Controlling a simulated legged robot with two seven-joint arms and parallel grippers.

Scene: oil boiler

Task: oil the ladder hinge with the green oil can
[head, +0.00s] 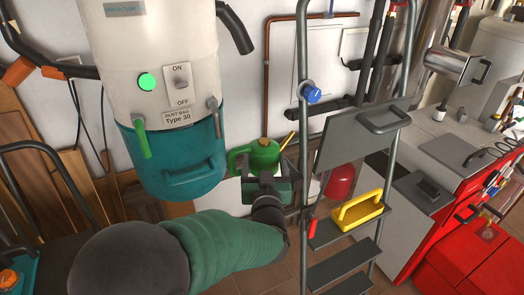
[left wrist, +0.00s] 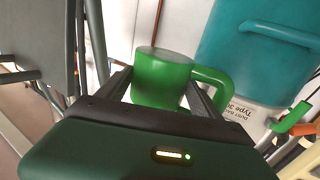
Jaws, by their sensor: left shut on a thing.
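The green oil can (head: 264,154) is in the middle of the head view, left of the grey ladder (head: 302,150). Its brass-coloured spout (head: 288,141) points up and right, toward the ladder's left rail. My left gripper (head: 268,183) is shut on the can from below in the picture. In the left wrist view the can (left wrist: 160,68) sits between the two fingers, with its handle to the right. I cannot make out the ladder hinge clearly. My right gripper is not in view.
A white and teal dust collector (head: 165,150) hangs left of the can. A yellow-handled tool (head: 360,210) rests on a ladder step. A blue knob (head: 311,93) shows at the ladder's left rail. A red cabinet (head: 440,230) stands at the right.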

